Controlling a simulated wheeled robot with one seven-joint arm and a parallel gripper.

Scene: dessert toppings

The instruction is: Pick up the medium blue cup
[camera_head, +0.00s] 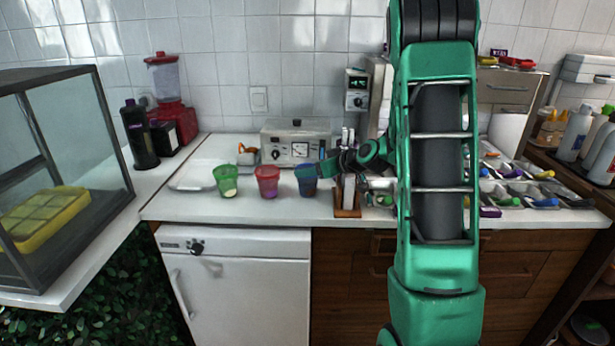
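The blue cup (304,187) stands upright on the white counter, at the right end of a row with a red cup (267,187) and a green cup (227,187). My gripper (324,170) reaches in from the right at the blue cup's upper right side. It overlaps the cup's rim in the picture and hides part of it. I cannot tell whether it touches the cup, or whether its fingers are open or shut.
A wooden utensil holder (347,209) stands just right of the blue cup. A toaster oven (297,142) is behind the cups, and a white tray (190,178) is at left. Trays of toppings (520,188) lie at right. The counter's front edge is close.

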